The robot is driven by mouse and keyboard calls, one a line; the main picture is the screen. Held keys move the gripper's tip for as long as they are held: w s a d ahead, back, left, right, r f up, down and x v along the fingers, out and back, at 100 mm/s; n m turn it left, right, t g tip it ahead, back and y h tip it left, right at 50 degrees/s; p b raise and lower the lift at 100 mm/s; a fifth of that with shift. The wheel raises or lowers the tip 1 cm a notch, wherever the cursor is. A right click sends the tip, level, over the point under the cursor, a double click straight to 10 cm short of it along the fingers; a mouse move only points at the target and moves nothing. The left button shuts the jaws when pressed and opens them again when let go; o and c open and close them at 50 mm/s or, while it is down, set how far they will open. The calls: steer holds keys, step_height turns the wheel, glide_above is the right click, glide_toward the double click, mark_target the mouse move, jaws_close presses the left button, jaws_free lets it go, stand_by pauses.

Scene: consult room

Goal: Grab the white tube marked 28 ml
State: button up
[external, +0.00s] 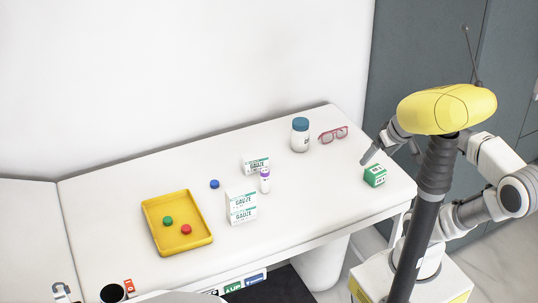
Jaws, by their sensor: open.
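A small white tube with a purple top (265,185) stands upright on the white table, just right of the stacked gauze boxes. Its marking is too small to read. My gripper (366,160) is at the right end of the table, close to a green and white box (375,176), well to the right of the tube. It is open; the picture shows no object between its fingers, though my body hides part of the arm.
Gauze boxes (241,207) stand left of the tube, and another gauze box (256,164) lies behind it. A yellow tray (151,230) holds green and red caps. A blue cap (214,184), blue-lidded jar (300,137) and red glasses (333,135) lie around. The table between tube and gripper is clear.

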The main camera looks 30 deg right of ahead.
steer(key=c, duration=0.4)
steer(key=w+d+f+n+t+h+b, duration=0.15)
steer(key=w+f, duration=0.35)
steer(key=w, duration=0.6)
steer(key=n+t+y+b, duration=0.4)
steer(key=n+y, duration=0.2)
steer(key=y, duration=0.3)
glide_toward(265, 181)
steer(key=shift+m, duration=0.25)
steer(key=b+x, duration=0.1)
steer(key=x, duration=0.3)
steer(key=b+x, duration=0.2)
steer(key=x, duration=0.3)
steer(key=b+x, duration=0.1)
steer(key=x, duration=0.3)
steer(key=shift+w+d+r+b, duration=0.15)
steer(key=shift+w+b, duration=0.15)
steer(key=shift+w, duration=0.35)
